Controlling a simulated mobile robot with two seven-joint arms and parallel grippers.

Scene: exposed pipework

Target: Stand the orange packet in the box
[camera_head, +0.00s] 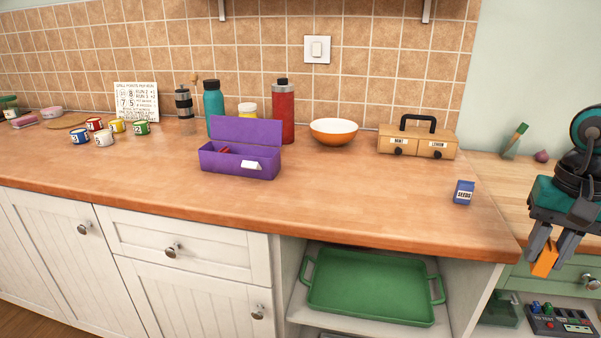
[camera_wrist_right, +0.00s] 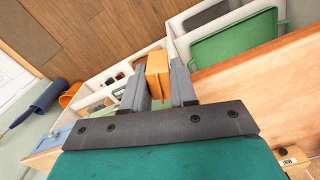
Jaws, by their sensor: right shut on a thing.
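The orange packet (camera_head: 545,262) is held between the fingers of my right gripper (camera_head: 552,246), at the right edge of the head view. It hangs fingers-down in front of the counter's right end, well to the right of the box. In the right wrist view the packet (camera_wrist_right: 158,72) shows between the two grey fingers. The purple box (camera_head: 238,168) stands on the counter left of centre with its lid raised at the back. A red thing and a white piece show at it; its floor is mostly hidden. My left gripper is not in view.
A blue seeds packet (camera_head: 464,192) stands on the counter between the box and my right gripper. The counter's front middle is clear. A green tray (camera_head: 370,285) lies on the shelf below.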

